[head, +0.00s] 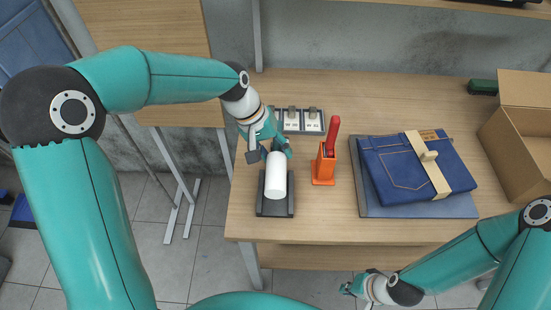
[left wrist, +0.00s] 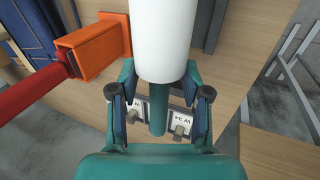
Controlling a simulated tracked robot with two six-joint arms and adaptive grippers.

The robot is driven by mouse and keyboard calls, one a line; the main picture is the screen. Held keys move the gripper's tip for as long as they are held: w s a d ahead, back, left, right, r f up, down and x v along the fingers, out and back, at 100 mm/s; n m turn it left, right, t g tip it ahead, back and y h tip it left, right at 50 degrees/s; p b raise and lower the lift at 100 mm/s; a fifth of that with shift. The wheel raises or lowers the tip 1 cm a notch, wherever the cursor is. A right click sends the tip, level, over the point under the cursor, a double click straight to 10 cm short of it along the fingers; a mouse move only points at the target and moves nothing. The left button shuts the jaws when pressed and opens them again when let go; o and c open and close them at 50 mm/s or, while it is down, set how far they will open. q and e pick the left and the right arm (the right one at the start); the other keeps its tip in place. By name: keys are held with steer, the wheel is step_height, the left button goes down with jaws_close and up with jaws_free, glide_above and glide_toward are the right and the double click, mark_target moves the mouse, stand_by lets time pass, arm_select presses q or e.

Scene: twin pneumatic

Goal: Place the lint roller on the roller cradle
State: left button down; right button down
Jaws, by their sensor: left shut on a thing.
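The lint roller (head: 275,176) has a white cylinder and a teal handle. My left gripper (head: 268,152) is shut on its handle. In the left wrist view the handle (left wrist: 158,116) runs between the fingers (left wrist: 160,95), and the white cylinder (left wrist: 166,40) extends beyond them. The roller cradle (head: 275,209) is a dark grey piece at the table's left front. The white cylinder lies over the cradle in the head view and hides its middle; I cannot tell whether they touch. My right gripper (head: 356,287) is low, off the table's front edge; its jaws are too small to read.
An orange holder (head: 323,168) with a red-handled tool (head: 333,130) stands close right of the cradle. Behind is a switch panel (head: 303,121). Folded jeans (head: 400,165) lie on a blue-grey board (head: 420,210). An open cardboard box (head: 525,125) is far right. Bare table (head: 410,95) lies behind.

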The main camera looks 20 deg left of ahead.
mark_target(275, 161)
arm_select(q)
step_height(275, 161, down, 4)
steer(key=shift+r, duration=0.15)
steer(key=shift+f+b, duration=0.45)
steer(key=shift+f, duration=0.15)
steer(key=c, duration=0.5)
jaws_free()
steer(key=shift+r, duration=0.2)
